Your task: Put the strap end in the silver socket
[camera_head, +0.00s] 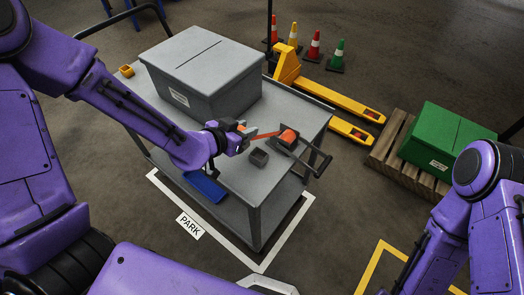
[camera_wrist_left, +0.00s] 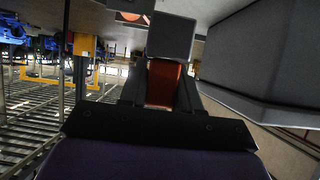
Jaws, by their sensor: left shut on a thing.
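My left gripper (camera_head: 243,134) is over the grey cart's top, in front of the big grey box. It is shut on the strap end, an orange piece (camera_wrist_left: 163,84) between the fingers in the left wrist view. A grey block (camera_wrist_left: 172,37) shows just beyond the fingers there. In the head view the orange strap (camera_head: 266,134) runs right to an orange reel (camera_head: 288,136) at the cart's right end. A small dark grey open socket-like block (camera_head: 259,157) stands below the strap; I cannot tell whether it is the silver socket. My right gripper is out of view.
The grey box (camera_head: 203,70) fills the cart's back. A handle (camera_head: 320,165) juts out right. A yellow pallet jack (camera_head: 325,95) and green crate (camera_head: 445,138) stand beyond.

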